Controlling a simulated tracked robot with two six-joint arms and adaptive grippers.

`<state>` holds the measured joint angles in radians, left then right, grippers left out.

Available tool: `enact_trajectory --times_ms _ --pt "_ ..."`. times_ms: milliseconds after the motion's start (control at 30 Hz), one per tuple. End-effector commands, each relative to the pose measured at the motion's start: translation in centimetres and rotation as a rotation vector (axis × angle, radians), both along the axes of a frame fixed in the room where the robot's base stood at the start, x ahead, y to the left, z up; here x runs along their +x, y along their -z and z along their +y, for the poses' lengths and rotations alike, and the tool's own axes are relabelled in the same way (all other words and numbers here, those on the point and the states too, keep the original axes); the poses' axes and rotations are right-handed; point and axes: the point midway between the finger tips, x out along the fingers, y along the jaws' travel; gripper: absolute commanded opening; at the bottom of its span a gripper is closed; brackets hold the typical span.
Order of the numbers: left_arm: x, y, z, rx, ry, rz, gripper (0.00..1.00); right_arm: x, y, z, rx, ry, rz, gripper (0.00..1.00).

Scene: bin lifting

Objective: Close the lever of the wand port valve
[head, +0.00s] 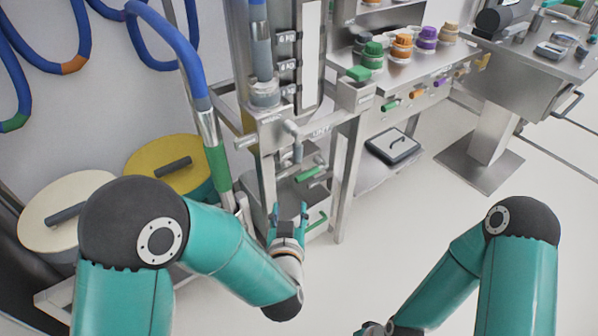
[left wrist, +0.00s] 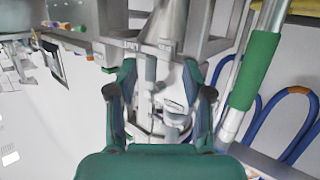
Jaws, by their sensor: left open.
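The wand (head: 217,165), a metal tube with a green sleeve on a blue hose, stands at the left of the steel lift frame. Its green sleeve also shows at the right of the left wrist view (left wrist: 254,72). Grey metal fittings with short handles (head: 297,154) sit on the frame; I cannot tell for sure which is the valve lever. My left gripper (head: 288,214) is open and empty below these fittings. In the left wrist view its fingers (left wrist: 160,100) spread in front of grey fittings (left wrist: 151,68), with no contact clear. My right gripper (head: 374,328) shows only partly at the bottom edge.
A cream-lidded bin (head: 85,190) and a yellow-lidded bin (head: 150,158) stand at the left. A steel shelf (head: 400,75) with coloured jars and a steel table (head: 525,65) are at the right. The floor (head: 400,235) between my arms is clear.

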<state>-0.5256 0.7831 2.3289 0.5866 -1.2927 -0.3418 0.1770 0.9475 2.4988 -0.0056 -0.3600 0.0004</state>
Motion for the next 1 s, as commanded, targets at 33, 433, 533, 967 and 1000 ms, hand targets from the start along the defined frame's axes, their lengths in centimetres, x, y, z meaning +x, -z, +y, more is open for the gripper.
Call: enact_trajectory --times_ms 33,433,533,967,1000 --pt "-0.2 -0.7 -1.2 0.01 -0.011 -0.086 0.51 0.0 2.2 0.0 0.0 0.0 -0.001 0.4" --pt "1.2 -5.4 -2.4 0.037 -0.074 -0.261 0.51 0.0 3.0 0.0 0.0 -0.001 -0.001 0.4" --pt "3.0 -5.4 -2.3 0.036 -0.073 -0.26 0.51 0.0 2.9 0.0 0.0 -0.001 -0.001 0.4" --pt "12.1 -5.3 -2.0 0.037 -0.071 -0.258 0.51 0.0 2.4 0.0 0.0 -0.001 -0.001 0.4" --pt "12.8 -5.3 -1.9 0.036 -0.07 -0.259 0.51 0.0 2.3 0.0 0.0 -0.001 -0.001 0.4"
